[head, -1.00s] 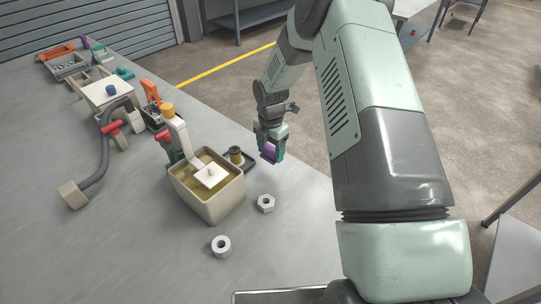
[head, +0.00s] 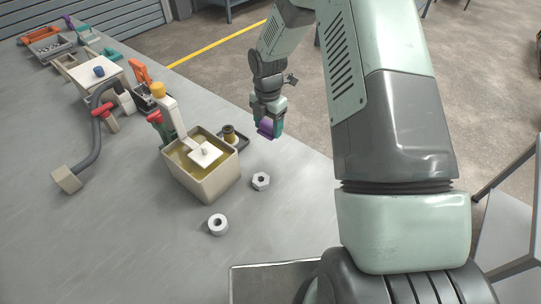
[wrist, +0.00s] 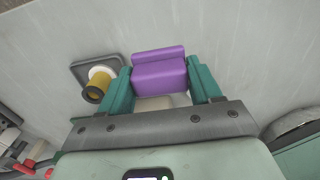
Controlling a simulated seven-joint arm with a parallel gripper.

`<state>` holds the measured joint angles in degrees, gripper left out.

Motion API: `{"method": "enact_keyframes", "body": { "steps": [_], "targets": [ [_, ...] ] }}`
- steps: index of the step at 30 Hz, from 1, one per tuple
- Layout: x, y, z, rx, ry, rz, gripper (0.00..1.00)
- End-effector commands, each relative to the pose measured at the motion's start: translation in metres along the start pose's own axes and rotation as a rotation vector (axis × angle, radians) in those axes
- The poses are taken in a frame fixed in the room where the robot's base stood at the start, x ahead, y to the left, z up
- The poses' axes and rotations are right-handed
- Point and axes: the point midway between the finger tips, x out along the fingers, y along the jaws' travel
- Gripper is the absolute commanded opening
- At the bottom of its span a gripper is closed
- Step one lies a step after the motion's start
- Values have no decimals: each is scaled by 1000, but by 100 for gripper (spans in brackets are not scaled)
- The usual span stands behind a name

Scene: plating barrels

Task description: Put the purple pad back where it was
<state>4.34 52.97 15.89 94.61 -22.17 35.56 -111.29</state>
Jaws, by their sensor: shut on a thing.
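The purple pad (head: 266,128) is a small block with a raised ridge along one side. My gripper (head: 268,131) is shut on it, with one green finger on each end, in the air near the right edge of the grey table. The wrist view shows the pad (wrist: 159,74) between the fingers of my gripper (wrist: 160,82). To its left there is a yellow spool-like part (wrist: 97,84) on a dark tray (wrist: 84,66). The pad's underside is hidden from the head view.
A beige tank (head: 210,188) of yellowish liquid stands left of my gripper. Two pale nuts (head: 261,181) (head: 218,225) lie in front. A grey hose (head: 98,145), red and orange clamps and trays fill the far left. The front left of the table is clear.

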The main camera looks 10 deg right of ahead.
Motion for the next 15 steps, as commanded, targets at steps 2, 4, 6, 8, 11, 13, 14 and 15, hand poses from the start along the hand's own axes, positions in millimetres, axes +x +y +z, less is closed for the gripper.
{"method": "enact_keyframes", "body": {
  "steps": [2,4,6,8,11,13,14,15],
  "targets": [
    [-6,-21,-4,2,-2,-1,35],
    [-9,-39,-9,1,-2,-2,35],
    [-12,-55,-14,1,-2,-1,35],
    [-15,-66,-18,1,-1,0,35],
    [-14,-79,-23,2,1,0,35],
    [-6,-83,-25,1,3,-3,35],
    [0,-83,-26,0,4,-2,35],
    [8,-84,-26,-2,4,-3,35]
  ]
}}
